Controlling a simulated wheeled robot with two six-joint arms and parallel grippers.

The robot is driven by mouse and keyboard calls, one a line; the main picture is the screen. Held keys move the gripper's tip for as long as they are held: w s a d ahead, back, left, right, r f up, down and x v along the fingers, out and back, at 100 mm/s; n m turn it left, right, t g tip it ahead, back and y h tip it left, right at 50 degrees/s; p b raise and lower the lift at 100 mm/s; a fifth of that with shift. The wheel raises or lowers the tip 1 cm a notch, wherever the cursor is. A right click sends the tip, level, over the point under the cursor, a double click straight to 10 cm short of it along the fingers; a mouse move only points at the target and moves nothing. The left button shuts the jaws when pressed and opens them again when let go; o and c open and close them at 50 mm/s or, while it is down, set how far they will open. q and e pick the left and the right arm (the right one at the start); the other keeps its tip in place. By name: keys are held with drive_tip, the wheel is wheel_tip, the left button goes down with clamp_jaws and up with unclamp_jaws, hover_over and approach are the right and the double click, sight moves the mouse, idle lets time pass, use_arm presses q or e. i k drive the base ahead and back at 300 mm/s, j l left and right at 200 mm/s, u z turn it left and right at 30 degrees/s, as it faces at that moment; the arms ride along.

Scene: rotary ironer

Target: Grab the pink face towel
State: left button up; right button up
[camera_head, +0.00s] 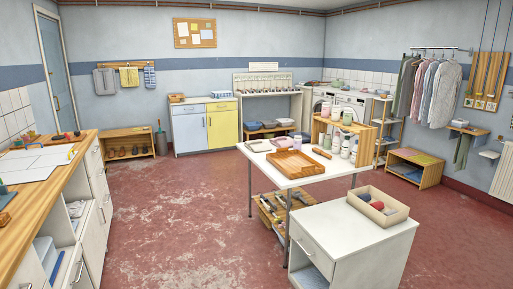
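I cannot tell for sure which thing is the pink face towel. A small flat pinkish item (258,146) lies at the far left of the white table (300,178), left of a wooden tray (291,164). A pale pinkish folded cloth (286,122) also lies on the shelf unit by the back wall. Both are too small to make out well. Neither of my grippers is in view.
Grey, yellow and blue towels (129,76) hang on a back-wall rack. A white cabinet (355,240) with a box (378,206) stands front right, and a wooden counter (50,185) runs along the left. The red floor (175,210) between is clear.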

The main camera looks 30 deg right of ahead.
sight(280, 142)
drive_tip(key=z, duration=1.25)
drive_tip(key=i+j+u, duration=0.25)
drive_tip(key=i+u, duration=0.15)
drive_tip(key=i, duration=0.2)
drive_tip(key=i+u, duration=0.4)
drive_tip(key=i, duration=0.25)
drive_tip(key=i+u, duration=0.1)
drive_tip(key=i, duration=1.5)
drive_tip(key=i+z, duration=0.1)
drive_tip(key=i, duration=0.45)
drive_tip(key=i+j+z, duration=0.1)
drive_tip(key=i, duration=0.45)
drive_tip(key=i+j, duration=0.15)
drive_tip(key=i, duration=0.4)
drive_tip(key=i+z, duration=0.45)
drive_tip(key=i, duration=1.25)
